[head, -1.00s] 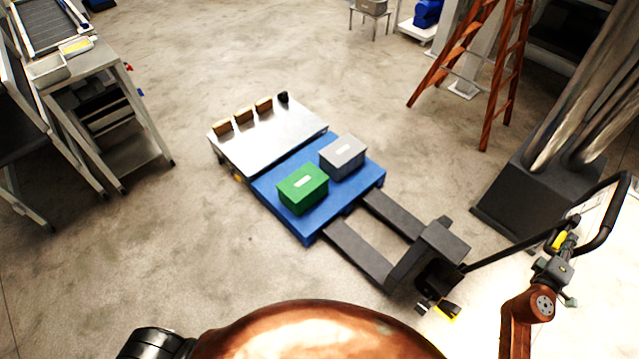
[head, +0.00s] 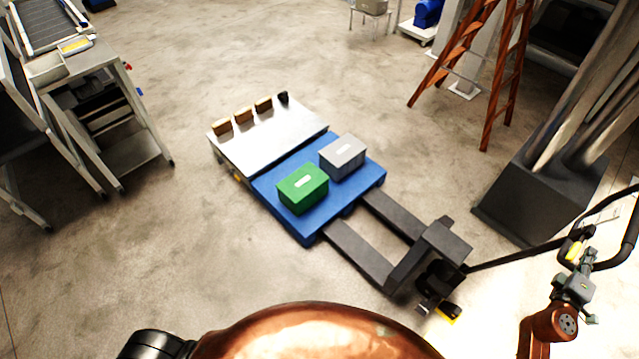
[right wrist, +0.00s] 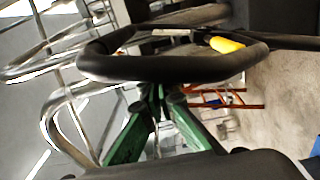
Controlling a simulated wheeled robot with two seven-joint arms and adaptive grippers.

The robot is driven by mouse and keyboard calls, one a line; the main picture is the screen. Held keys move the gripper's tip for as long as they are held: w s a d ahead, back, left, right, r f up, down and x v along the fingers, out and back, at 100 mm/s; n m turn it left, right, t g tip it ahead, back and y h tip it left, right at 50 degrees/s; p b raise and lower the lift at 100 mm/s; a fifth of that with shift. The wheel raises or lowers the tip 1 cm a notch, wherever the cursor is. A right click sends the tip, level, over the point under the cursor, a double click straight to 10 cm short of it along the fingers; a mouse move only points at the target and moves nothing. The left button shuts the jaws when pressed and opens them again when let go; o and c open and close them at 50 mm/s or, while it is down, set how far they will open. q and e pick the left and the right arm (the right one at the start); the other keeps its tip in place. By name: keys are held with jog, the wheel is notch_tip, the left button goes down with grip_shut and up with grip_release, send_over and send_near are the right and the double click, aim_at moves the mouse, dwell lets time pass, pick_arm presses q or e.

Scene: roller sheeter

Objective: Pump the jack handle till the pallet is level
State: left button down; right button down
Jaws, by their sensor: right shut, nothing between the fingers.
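The blue pallet (head: 330,208) carries a green box (head: 303,189) and a grey box (head: 342,157). It rests on the forks (head: 362,255) of a dark pallet jack (head: 440,255), beside a silver-topped platform (head: 265,140). I cannot tell their exact height difference. The jack handle (head: 520,255) slants up to the right and ends in a black loop, also large in the right wrist view (right wrist: 170,67). My right gripper (head: 577,262) is at the loop; its green fingers (right wrist: 158,92) are shut with nothing between them. My left gripper is not in view.
Brown blocks (head: 243,115) line the platform's far edge. A dark pillar base (head: 540,195) stands close behind the handle, and an orange ladder (head: 470,65) stands beyond. A workbench (head: 110,110) is at the left. The floor between is clear.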

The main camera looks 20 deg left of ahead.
jog(key=s+d+f+b, duration=0.1)
jog(key=s+d+b, duration=0.1)
jog(key=d, duration=0.3)
jog(key=shift+s+f, duration=0.3)
jog(key=shift+s, duration=0.2)
jog(key=s+d+f+b, duration=0.4)
jog(key=s+d+b, duration=0.1)
jog(key=d, duration=0.4)
jog(key=shift+s+f, duration=0.2)
jog(key=shift+s, duration=0.15)
